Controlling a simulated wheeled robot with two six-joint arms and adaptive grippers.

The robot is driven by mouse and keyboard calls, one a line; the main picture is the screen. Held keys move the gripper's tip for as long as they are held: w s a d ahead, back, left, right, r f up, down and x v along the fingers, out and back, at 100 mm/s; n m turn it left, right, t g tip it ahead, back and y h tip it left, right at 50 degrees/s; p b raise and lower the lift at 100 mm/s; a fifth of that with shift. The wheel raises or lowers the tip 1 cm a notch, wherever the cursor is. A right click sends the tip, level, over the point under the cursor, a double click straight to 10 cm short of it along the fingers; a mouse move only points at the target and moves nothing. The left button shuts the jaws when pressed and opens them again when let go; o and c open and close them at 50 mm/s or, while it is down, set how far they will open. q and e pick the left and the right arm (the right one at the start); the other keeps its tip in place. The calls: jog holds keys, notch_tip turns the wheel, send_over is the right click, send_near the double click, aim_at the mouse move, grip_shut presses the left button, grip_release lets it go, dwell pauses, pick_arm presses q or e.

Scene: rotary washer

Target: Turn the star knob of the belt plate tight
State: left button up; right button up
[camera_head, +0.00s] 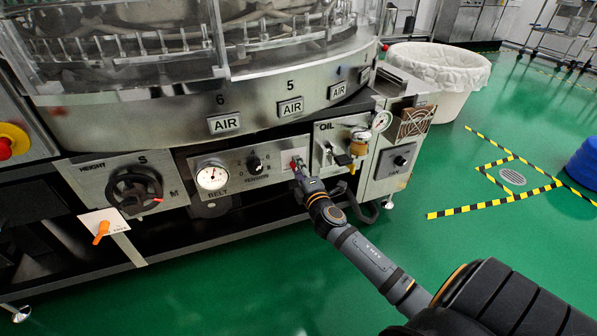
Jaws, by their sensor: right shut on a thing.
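The belt plate (228,187) is the middle panel on the machine's front. It carries a white-faced gauge (212,176) above the word BELT and a black tension dial (254,163). My right gripper (297,170) reaches in from the lower right to the right end of this plate. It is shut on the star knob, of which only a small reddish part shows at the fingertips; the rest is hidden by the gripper. How far the knob is turned cannot be seen. My left gripper is not in view.
The height handwheel (134,190) and an orange-handled lever (101,232) are at left.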

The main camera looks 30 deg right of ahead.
jog(key=shift+f+m+b, duration=0.1)
jog(key=shift+m+b, duration=1.05)
jog(key=shift+m, duration=3.05)
jog(key=o, duration=1.1)
jog(key=shift+o, duration=0.2)
jog(key=shift+s, duration=0.1)
jog(key=v, duration=1.1)
jog(key=shift+s+a, duration=0.2)
jog(key=shift+s, duration=0.2)
